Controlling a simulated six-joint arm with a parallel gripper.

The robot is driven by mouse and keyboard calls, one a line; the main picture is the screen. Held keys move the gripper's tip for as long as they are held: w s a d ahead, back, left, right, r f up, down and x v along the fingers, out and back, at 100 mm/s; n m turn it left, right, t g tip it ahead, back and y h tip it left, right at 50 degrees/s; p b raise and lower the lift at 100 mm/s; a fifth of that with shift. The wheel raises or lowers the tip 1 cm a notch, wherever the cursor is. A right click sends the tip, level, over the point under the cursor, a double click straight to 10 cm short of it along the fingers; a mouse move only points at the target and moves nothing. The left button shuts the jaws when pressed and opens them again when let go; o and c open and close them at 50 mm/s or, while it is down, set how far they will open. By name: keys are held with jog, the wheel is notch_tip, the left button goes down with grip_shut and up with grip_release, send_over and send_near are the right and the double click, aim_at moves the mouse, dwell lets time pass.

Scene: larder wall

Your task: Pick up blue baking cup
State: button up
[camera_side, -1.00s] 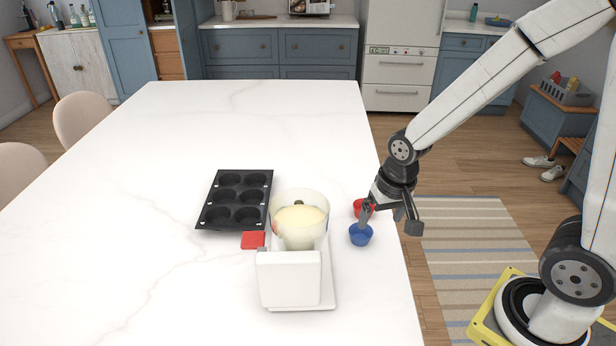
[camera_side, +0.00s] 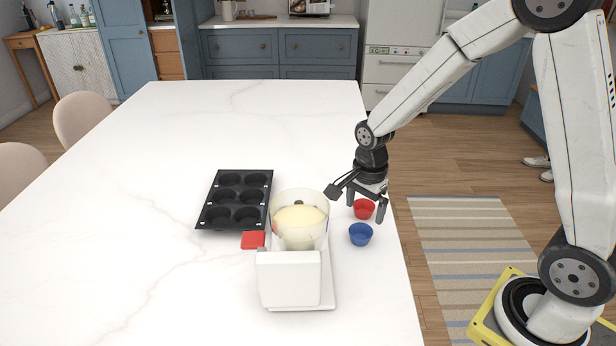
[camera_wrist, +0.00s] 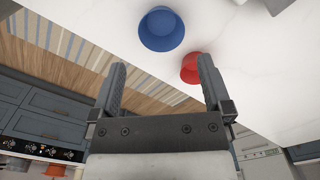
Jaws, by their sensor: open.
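The blue baking cup (camera_side: 360,234) stands upright on the white table near its right edge. It also shows at the top of the wrist view (camera_wrist: 161,29). The red baking cup (camera_side: 364,209) stands just behind it, and in the wrist view the red cup (camera_wrist: 194,67) is partly covered by a finger. My gripper (camera_side: 366,213) is open and empty, with its fingers spread to either side of the red cup in the side view. In the wrist view my gripper (camera_wrist: 160,75) has its fingertips short of the blue cup, which lies beyond them.
A white dispenser with a clear bowl of pale batter (camera_side: 299,222) stands left of the cups. A black muffin tin (camera_side: 222,225) and a small red square (camera_side: 252,240) lie farther left. The table's right edge (camera_side: 397,240) is close to the cups. The far tabletop is clear.

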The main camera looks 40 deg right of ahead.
aim_at(361, 231)
jog(key=shift+f, duration=0.1)
jog(key=shift+f, duration=1.2)
jog(key=shift+f, duration=0.15)
jog(key=shift+w+f, duration=0.1)
jog(key=shift+f, duration=2.35)
jog(key=c, duration=1)
jog(key=shift+r, duration=0.1)
notch_tip(361, 231, up, 18)
jog(key=shift+f, duration=0.1)
